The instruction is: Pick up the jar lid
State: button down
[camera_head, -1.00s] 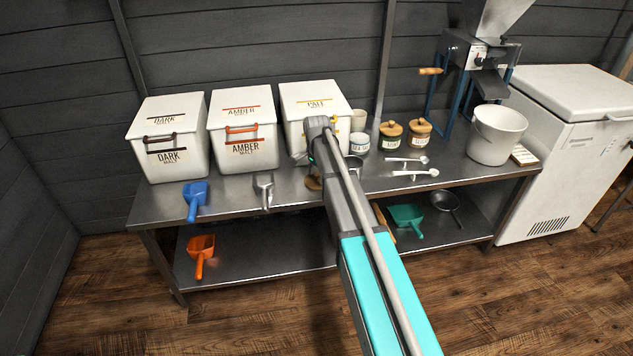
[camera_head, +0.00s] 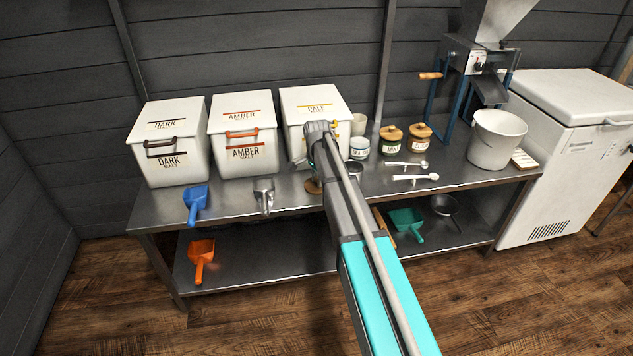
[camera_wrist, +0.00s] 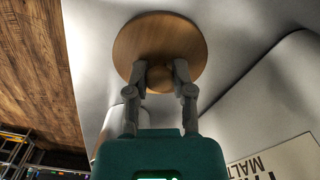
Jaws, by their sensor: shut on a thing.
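The jar lid (camera_wrist: 160,35) is a round wooden disc with a small round knob, seen large in the wrist view. My gripper (camera_wrist: 161,77) is shut on the knob, one finger on each side. In the head view, a brown edge of the lid (camera_head: 313,186) shows just left of my arm, at the bench in front of the PALE malt bin. My arm hides the gripper there. I cannot tell whether the lid touches the bench. A white jar without a wooden lid (camera_head: 359,150) stands right of that bin.
The PALE bin (camera_head: 314,103) stands close behind my arm; AMBER (camera_head: 243,137) and DARK (camera_head: 170,146) bins are left. Two lidded jars (camera_head: 391,146) (camera_head: 419,138), white spoons (camera_head: 415,178) and a bucket (camera_head: 496,143) are right. A metal scoop (camera_head: 264,195) lies near the lid.

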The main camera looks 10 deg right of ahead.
jog(key=shift+r, duration=0.15)
notch_tip(320, 180, up, 2)
jog(key=shift+r+p, duration=0.1)
jog(key=shift+p, duration=1.05)
jog(key=s+d+r+p, duration=0.3)
jog(key=s+r+p, duration=0.7)
jog(key=s, duration=0.3)
jog(key=shift+s+r+p, duration=0.25)
jog(key=shift+s+p, duration=0.05)
jog(key=shift+a, duration=0.1)
